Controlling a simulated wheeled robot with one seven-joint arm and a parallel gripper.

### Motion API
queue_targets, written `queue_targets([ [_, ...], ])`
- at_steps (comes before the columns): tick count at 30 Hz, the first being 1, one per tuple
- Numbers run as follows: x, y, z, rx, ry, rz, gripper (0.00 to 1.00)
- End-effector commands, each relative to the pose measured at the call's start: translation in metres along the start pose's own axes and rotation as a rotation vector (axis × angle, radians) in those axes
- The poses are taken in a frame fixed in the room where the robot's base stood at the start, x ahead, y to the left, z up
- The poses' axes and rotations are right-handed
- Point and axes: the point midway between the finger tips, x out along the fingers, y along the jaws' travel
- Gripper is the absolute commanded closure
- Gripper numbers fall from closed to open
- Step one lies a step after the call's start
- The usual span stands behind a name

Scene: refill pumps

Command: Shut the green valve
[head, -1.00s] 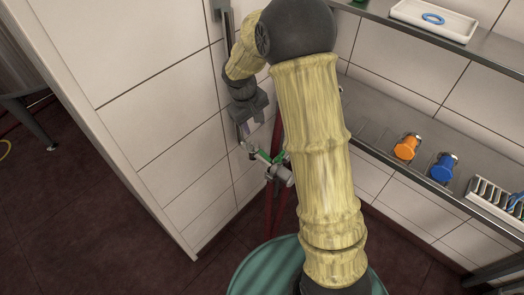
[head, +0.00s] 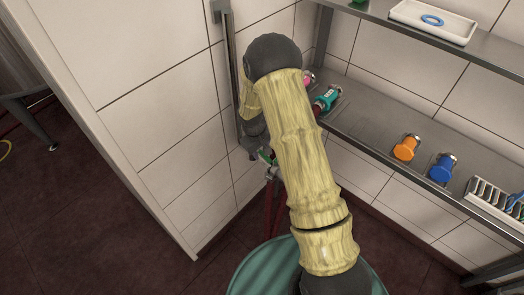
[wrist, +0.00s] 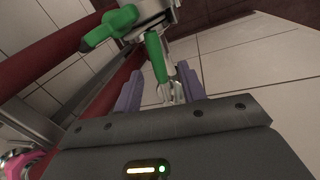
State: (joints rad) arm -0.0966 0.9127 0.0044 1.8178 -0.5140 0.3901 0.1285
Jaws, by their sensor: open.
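The green valve's handle (wrist: 155,57) shows in the wrist view, with one green arm pointing down toward my gripper and another green arm reaching to the upper left. A small green part of the valve (head: 264,156) shows in the head view beside my arm, low by the wall corner. My gripper (wrist: 160,88) is open. Its two purple fingers stand on either side of the handle's lower end, with a gap visible; I cannot tell whether either touches it. In the head view, my arm hides most of the valve and the fingers.
Red pipes (wrist: 98,105) run beside the valve. A pink fitting (wrist: 18,160) is at lower left. A metal shelf (head: 372,118) at the right holds teal (head: 326,98), orange (head: 406,148) and blue (head: 443,167) fittings. A green drum (head: 262,268) stands below.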

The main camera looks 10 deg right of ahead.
Motion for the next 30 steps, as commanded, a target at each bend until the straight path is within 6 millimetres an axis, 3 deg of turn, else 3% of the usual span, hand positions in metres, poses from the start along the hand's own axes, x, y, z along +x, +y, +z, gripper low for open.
queue_targets([
  [4,0.0113,-0.0004,0.0001,-0.001,0.0,-0.001,0.59],
  [12,0.0125,-0.0002,-0.0001,-0.001,0.001,0.0,0.59],
  [19,0.0123,-0.0002,0.0,-0.001,0.001,0.0,1.0],
  [30,0.0121,-0.0018,-0.0003,0.016,-0.003,0.0,1.0],
])
